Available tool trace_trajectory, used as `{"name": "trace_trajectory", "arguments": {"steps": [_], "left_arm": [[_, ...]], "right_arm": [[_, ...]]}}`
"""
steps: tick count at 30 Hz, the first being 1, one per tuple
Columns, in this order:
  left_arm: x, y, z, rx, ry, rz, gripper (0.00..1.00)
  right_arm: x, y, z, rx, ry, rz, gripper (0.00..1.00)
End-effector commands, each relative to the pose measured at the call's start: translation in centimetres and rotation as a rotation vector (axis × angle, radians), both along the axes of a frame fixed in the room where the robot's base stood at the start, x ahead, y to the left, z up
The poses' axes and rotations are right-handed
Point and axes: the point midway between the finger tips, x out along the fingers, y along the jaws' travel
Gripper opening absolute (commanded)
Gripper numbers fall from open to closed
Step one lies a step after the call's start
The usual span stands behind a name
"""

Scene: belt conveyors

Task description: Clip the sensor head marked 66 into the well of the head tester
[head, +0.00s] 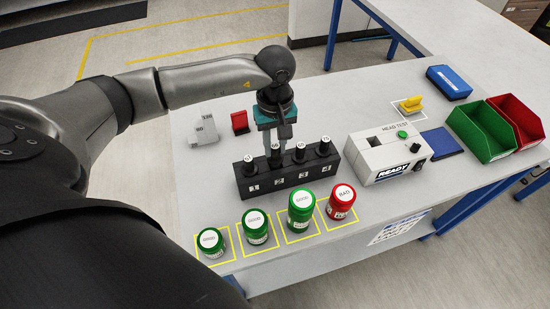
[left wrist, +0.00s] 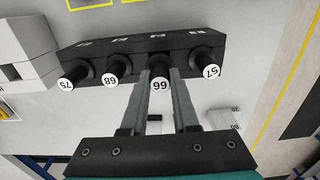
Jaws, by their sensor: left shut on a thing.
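The sensor head marked 66 (head: 275,152) stands upright in the second slot of the black rack (head: 263,183). Its white 66 label faces up in the left wrist view (left wrist: 160,85). My left gripper (head: 284,137) points down over it, its two fingers shut on it, one on each side, as the left wrist view also shows (left wrist: 160,78). The head tester (head: 376,172) is a pale box right of the rack, with a dark well opening (head: 373,139), a green button and a READY display.
Other sensor heads stand close by in the rack: 57 (left wrist: 208,68), 68 (left wrist: 117,68) and 75 (left wrist: 73,74). Green lidded jars (head: 255,228) and a red jar (head: 341,203) line the front. A green bin (head: 468,137) and a red bin (head: 500,108) stand far right.

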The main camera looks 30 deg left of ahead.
Motion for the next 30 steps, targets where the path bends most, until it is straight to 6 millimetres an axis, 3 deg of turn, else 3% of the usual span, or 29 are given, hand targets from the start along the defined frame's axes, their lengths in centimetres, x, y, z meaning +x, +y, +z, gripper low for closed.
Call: {"name": "trace_trajectory", "arguments": {"steps": [30], "left_arm": [[0.0,0.0,5.3,0.001,-0.002,0.000,0.00]], "right_arm": [[0.0,0.0,3.0,0.000,0.000,0.000,0.00]]}}
